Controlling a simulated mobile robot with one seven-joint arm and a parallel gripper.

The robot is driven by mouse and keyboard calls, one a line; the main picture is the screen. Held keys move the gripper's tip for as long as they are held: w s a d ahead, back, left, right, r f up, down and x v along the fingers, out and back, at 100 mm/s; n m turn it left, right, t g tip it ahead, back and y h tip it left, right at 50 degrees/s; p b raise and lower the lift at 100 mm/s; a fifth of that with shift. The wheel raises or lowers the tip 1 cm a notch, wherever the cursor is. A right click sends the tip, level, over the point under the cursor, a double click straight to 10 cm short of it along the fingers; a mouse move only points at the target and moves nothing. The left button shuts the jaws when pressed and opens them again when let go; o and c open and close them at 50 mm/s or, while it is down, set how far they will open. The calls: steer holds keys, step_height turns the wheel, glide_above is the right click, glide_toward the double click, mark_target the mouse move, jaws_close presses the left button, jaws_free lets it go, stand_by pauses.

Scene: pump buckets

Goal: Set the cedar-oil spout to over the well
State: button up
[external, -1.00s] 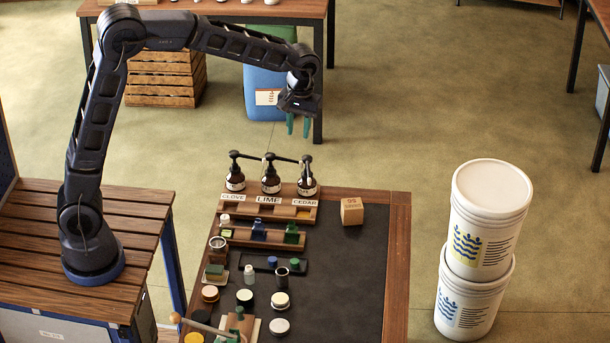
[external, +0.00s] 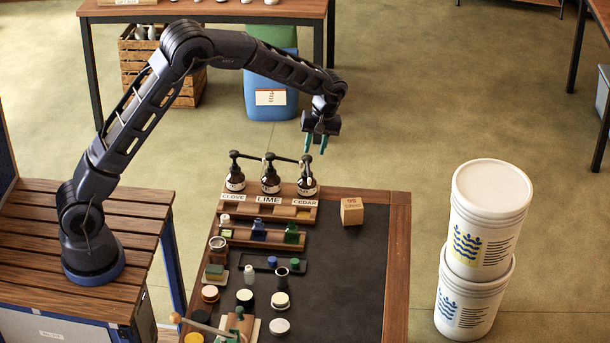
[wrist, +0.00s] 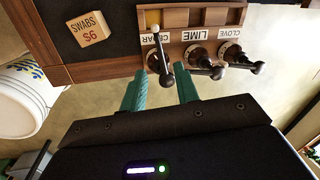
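The cedar-oil bottle (external: 307,187) is the right one of three dark pump bottles on a wooden rack. In the wrist view its black pump spout (wrist: 160,52) runs from the round pump head towards the rack's front. The spout's tip appears at or near the cedar well (wrist: 153,19), which holds something yellow; exact overlap is hard to tell. My gripper (external: 316,146) is open and empty, behind and above the cedar bottle. In the wrist view my gripper's teal fingers (wrist: 160,90) stand apart, either side of the cedar pump head, without visible contact.
The lime bottle (external: 271,184) and clove bottle (external: 235,183) stand left of cedar, their spouts pointing right. A swabs block (external: 352,212) sits right of the rack. White buckets (external: 483,215) are stacked beyond.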

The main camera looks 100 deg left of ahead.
mark_target(309, 171)
steer(key=f, duration=0.3)
steer(key=s+f, duration=0.1)
steer(key=f, duration=0.3)
steer(key=shift+s+d+f, duration=0.1)
steer(key=shift+s+f, duration=0.05)
steer(key=shift+s, duration=0.05)
jaws_close()
